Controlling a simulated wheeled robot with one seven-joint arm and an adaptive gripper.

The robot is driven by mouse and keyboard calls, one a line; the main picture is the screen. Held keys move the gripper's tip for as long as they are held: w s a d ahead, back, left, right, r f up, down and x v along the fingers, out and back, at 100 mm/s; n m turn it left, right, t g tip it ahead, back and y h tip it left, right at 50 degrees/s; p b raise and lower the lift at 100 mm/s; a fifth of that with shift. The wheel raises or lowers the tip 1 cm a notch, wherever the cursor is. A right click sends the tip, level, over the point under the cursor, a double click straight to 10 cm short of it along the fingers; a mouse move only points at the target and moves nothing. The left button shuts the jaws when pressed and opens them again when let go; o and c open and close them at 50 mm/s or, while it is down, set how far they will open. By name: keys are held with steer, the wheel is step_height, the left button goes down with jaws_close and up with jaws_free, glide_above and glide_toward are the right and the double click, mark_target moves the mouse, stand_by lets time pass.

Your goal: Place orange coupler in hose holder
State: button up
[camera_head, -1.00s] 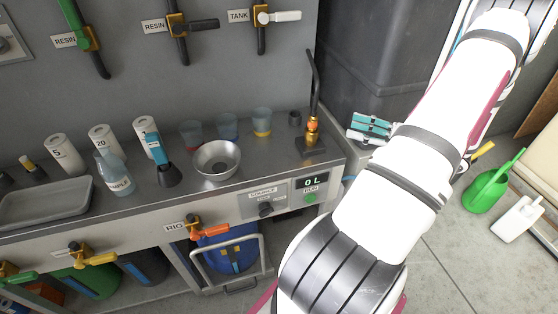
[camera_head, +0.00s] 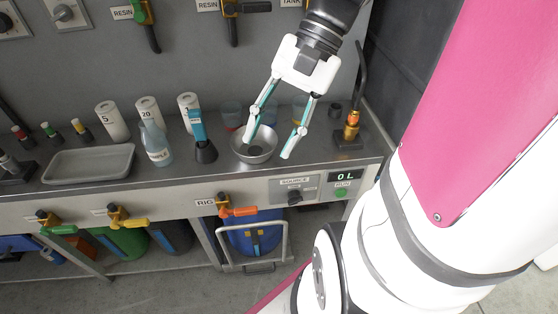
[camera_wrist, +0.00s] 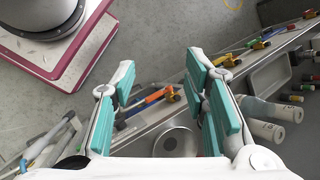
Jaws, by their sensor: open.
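An orange and brass coupler (camera_head: 352,125) stands upright on a small dark base at the bench's right end, with a black hose rising from it. I cannot tell which part is the hose holder. My gripper (camera_head: 268,147) is open and empty, pointing down above the bench around the metal bowl, to the left of the orange coupler and apart from it. In the wrist view the two teal-padded fingers (camera_wrist: 160,75) are spread wide with nothing between them. The orange coupler is not clearly visible there.
The metal bowl (camera_head: 254,157) lies below my gripper. A dark stand with a blue top (camera_head: 203,145), a squirt bottle (camera_head: 156,146), white bottles and a grey tray (camera_head: 90,163) line the bench. Red, green and yellow-tipped pieces stand at left. An orange valve handle (camera_head: 239,211) juts from the front.

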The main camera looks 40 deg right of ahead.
steer(key=s+a+r+n+t+h, duration=0.1)
steer(key=s+a+n+t+h, duration=0.1)
steer(key=s+a+n+h, duration=0.2)
steer(key=s+n+h, duration=0.2)
steer(key=s+n, duration=0.2)
steer(key=n, duration=0.2)
steer(key=shift+a+n+h, duration=0.15)
steer(key=shift+n+h, duration=0.15)
steer(key=shift+h, duration=0.1)
